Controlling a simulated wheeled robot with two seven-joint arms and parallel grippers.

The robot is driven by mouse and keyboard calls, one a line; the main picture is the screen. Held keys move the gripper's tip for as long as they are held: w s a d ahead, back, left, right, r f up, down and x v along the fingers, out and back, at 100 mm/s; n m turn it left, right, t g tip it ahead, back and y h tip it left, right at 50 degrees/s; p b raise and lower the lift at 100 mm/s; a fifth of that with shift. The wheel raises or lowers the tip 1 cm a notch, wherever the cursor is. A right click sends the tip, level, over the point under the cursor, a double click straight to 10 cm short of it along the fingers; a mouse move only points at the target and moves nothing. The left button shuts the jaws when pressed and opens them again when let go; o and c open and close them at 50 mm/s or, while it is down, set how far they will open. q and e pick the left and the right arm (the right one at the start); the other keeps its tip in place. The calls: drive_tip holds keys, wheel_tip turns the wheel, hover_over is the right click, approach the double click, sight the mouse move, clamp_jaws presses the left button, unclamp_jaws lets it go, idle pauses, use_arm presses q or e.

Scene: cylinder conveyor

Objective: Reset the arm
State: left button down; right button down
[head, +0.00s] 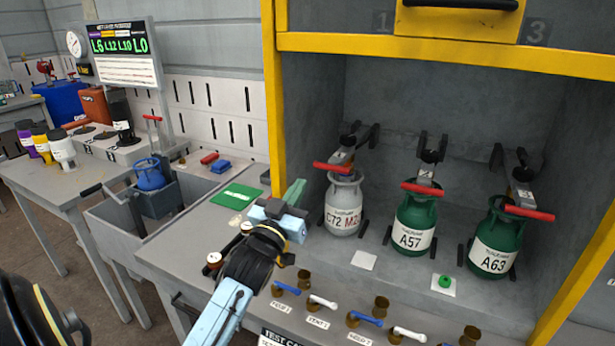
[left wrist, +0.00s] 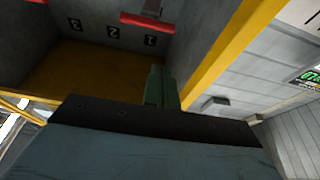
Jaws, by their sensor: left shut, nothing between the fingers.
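My left gripper (head: 296,192) is shut and empty. It is held above the grey bench, just in front of the left yellow post of the cabinet. In the left wrist view its green-grey fingers (left wrist: 156,86) stand close together with nothing between them. To its right a grey cylinder marked C72 (head: 343,212) stands upright in the cabinet, apart from the gripper. Two green cylinders, A57 (head: 414,226) and A63 (head: 494,246), stand further right under red-handled clamps. My right gripper is not in view.
A yellow-framed cabinet (head: 269,110) rises close beside the gripper. Small valves with blue and white handles (head: 322,302) line the bench front. A green mat (head: 237,196) lies left of the gripper. A grey sink (head: 118,222) with a blue cylinder (head: 150,174) is further left.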

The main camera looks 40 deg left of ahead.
use_arm(q)
drive_tip(key=shift+s+f, duration=0.1)
drive_tip(key=shift+s, duration=0.05)
drive_tip(key=s+d+f+m+g+h, duration=0.1)
drive_tip(key=s+d+f+g+h, duration=0.1)
drive_tip(key=s+d+f+g, duration=0.5)
drive_tip(key=s+d+f+m+g+h, duration=0.1)
drive_tip(key=s+d+f+g, duration=0.25)
drive_tip(key=f, duration=0.65)
drive_tip(key=s+d+f+m+g+h, duration=0.1)
drive_tip(key=s+d+f+g, duration=0.25)
drive_tip(key=s, duration=0.45)
drive_tip(key=s+d+f+m+g+h, duration=0.1)
drive_tip(key=s+d+f+m+g, duration=0.2)
drive_tip(key=s, duration=0.5)
wheel_tip(320, 180, down, 25)
drive_tip(key=s+n+g, duration=0.1)
drive_tip(key=s+g, duration=0.1)
drive_tip(key=s+a+f+g, duration=0.1)
drive_tip(key=s+a+f, duration=0.1)
drive_tip(key=s+f, duration=1.2)
drive_tip(key=shift+s+a+f, duration=0.2)
drive_tip(key=shift+s+f, duration=0.05)
drive_tip(key=shift+s, duration=0.85)
